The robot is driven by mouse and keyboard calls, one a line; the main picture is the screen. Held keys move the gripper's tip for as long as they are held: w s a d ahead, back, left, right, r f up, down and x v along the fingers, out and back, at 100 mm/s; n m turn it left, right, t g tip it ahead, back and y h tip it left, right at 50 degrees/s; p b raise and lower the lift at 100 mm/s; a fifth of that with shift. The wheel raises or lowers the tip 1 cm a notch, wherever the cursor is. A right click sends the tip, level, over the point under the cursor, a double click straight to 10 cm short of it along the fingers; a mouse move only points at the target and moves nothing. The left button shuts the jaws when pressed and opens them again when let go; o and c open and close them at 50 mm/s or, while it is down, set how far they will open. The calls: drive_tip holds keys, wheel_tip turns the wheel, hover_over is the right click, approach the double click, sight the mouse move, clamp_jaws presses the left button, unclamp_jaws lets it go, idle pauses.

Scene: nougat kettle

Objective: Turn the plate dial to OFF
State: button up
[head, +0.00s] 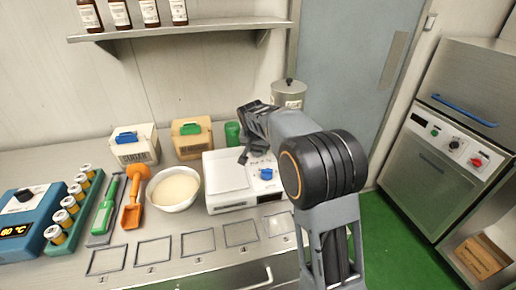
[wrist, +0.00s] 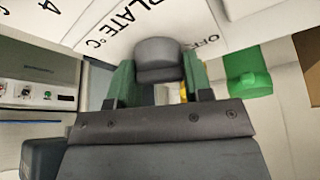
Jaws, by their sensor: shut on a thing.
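The white plate unit (head: 222,197) stands on the bench in the head view, with a blue knob (head: 266,174) on its right part. In the wrist view a dark grey round dial (wrist: 159,55) sits beside the printed words PLATE °C and OFF. My gripper (wrist: 159,75) has its green fingers shut on the sides of this dial. In the head view my gripper (head: 244,154) reaches down to the unit's back edge, left of the blue knob. I cannot tell where the dial's mark points.
A bowl of pale powder (head: 174,189) stands close left of the unit. Empty outlined squares (head: 198,242) line the bench front.

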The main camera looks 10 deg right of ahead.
drive_tip(key=shift+n, duration=0.5)
drive_tip(key=o, duration=0.9)
drive_tip(key=shift+r, duration=0.1)
drive_tip(key=v, duration=1.3)
drive_tip(key=shift+s+r, duration=0.25)
drive_tip(key=shift+r, duration=0.05)
drive_tip(key=shift+d, duration=0.1)
